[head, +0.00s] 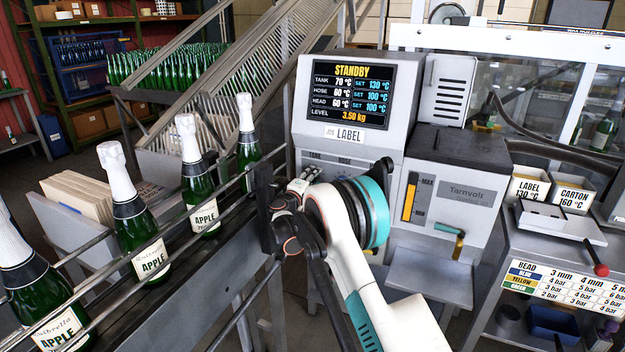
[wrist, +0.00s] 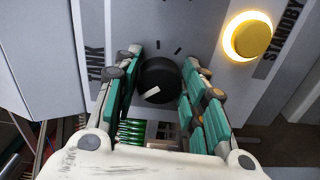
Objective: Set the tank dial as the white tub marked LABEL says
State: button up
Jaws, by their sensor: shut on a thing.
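The tank dial (wrist: 158,75) is a black knob with a white pointer mark, seen in the wrist view beside a partly hidden TANK marking. My gripper (wrist: 162,60) is shut on it, with teal-padded fingers on both sides. In the head view my gripper (head: 298,186) is at the front panel under the screen, and the dial is hidden. The screen (head: 351,92) reads STANDBY, tank 70 °C, set 130 °C. The white tub marked LABEL (head: 528,188) reads 130 °C. It stands on the right-hand cart.
A second white tub, CARTON 160 °C (head: 574,194), stands beside the LABEL tub. A LABEL sign (head: 345,134) is below the screen. A lit yellow button (wrist: 249,38) is right of the dial. Bottles on a railed conveyor (head: 190,230) stand close left of my arm.

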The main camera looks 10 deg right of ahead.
jog(key=o, duration=1.1)
jog(key=v, duration=1.2)
jog(key=shift+f, duration=0.1)
